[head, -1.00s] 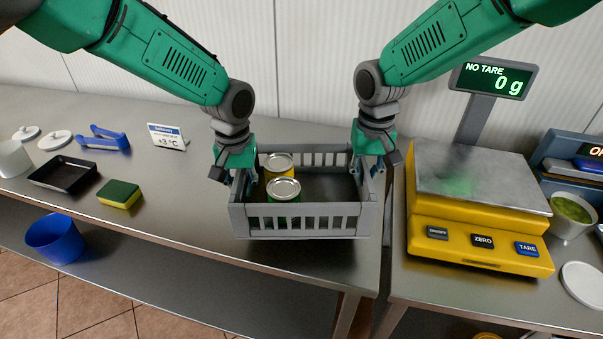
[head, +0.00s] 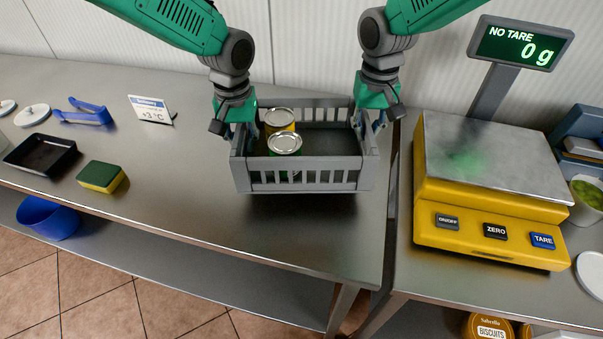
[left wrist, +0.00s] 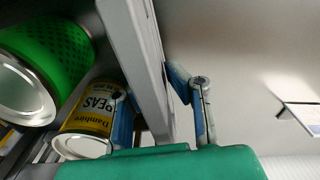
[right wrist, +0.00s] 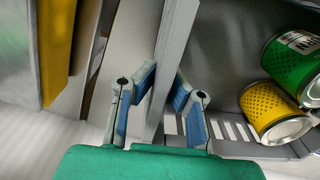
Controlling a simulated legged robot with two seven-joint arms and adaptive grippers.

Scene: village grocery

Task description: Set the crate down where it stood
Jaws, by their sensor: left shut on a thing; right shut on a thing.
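The grey slatted crate (head: 345,165) is upright over the back-right part of the left counter; I cannot tell whether its base touches the metal. It holds a yellow can (head: 279,118) and a green can (head: 285,146), both upright near its left side. My left gripper (head: 241,134) is shut on the crate's left wall, one finger inside and one outside, as the left wrist view shows. My right gripper (head: 369,124) is shut on the right wall in the same way. In the right wrist view the wall (right wrist: 172,60) runs between its fingers.
A yellow scale (head: 490,232) reading 0 g stands just right of the crate on another counter, across a narrow gap. A price sign (head: 152,108), sponge (head: 102,176), black tray (head: 40,153) and blue tongs (head: 83,112) lie to the left. The counter before the crate is clear.

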